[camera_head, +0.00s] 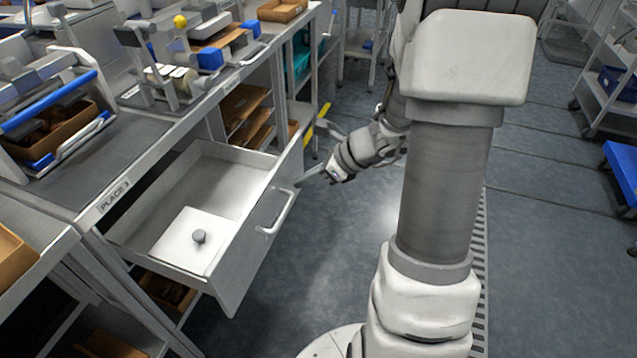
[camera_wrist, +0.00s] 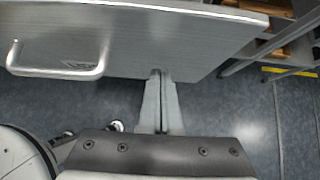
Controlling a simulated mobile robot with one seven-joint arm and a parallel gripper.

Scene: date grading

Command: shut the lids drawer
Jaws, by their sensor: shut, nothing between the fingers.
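The lids drawer (camera_head: 250,240) stands pulled out from under the bench in the head view, its inside open to view. My gripper (camera_head: 302,181) is shut and empty, at the far end of the drawer front, to one side of the handle. In the wrist view my fingertips (camera_wrist: 160,74) meet the lower edge of the drawer front (camera_wrist: 180,40); I cannot tell whether they touch it.
The bench (camera_head: 145,150) above the drawer carries a blue-handled device (camera_head: 50,105) and other equipment. Shelves with brown boxes (camera_head: 245,105) stand beyond the drawer. A wheeled rack (camera_head: 610,95) and a blue-topped stool (camera_head: 622,165) are at the right. The floor before the drawer is clear.

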